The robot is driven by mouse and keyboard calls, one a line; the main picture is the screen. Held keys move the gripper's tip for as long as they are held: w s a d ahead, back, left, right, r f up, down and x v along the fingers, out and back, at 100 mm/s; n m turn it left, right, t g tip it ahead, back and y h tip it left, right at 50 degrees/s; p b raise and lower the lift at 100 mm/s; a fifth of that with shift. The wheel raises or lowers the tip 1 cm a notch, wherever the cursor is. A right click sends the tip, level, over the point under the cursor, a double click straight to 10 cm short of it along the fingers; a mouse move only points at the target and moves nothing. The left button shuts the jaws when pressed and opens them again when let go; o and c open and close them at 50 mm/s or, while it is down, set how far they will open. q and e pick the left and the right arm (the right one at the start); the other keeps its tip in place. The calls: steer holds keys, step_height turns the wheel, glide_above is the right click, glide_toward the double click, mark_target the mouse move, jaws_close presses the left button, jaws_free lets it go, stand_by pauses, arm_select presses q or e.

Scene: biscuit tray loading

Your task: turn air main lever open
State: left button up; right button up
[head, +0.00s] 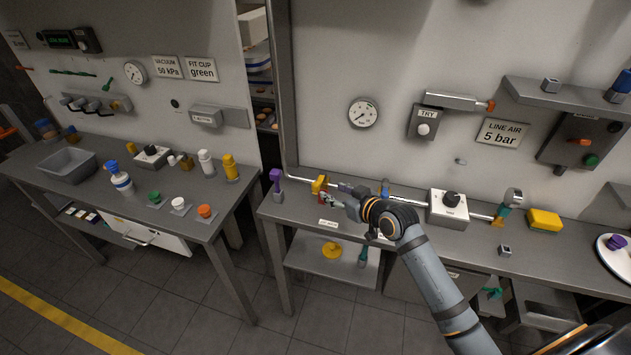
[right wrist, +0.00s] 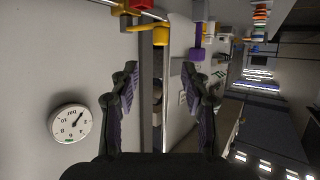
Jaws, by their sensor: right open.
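A yellow lever (head: 320,184) sits on the silver air pipe at the left end of the right-hand bench. In the right wrist view the yellow lever (right wrist: 148,28) is at the top, ahead of the fingers, with a red part by it. My right gripper (head: 334,195) is just right of the lever in the head view. In the right wrist view its fingers (right wrist: 160,75) are spread with nothing between them, and the lever is beyond the tips, apart from them. My left gripper is in neither view.
A purple fitting (head: 276,181) stands left of the lever; it also shows in the right wrist view (right wrist: 197,45). A white box with a black knob (head: 449,207) is on the bench to the right. A round gauge (head: 363,114) hangs on the wall.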

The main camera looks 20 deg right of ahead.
mark_target(316, 185)
steer(key=p+x, duration=0.2)
steer(key=x, duration=0.8)
steer(key=shift+w+a+f, duration=0.2)
steer(key=shift+w+f, duration=0.05)
steer(key=shift+w, duration=0.05)
jaws_close()
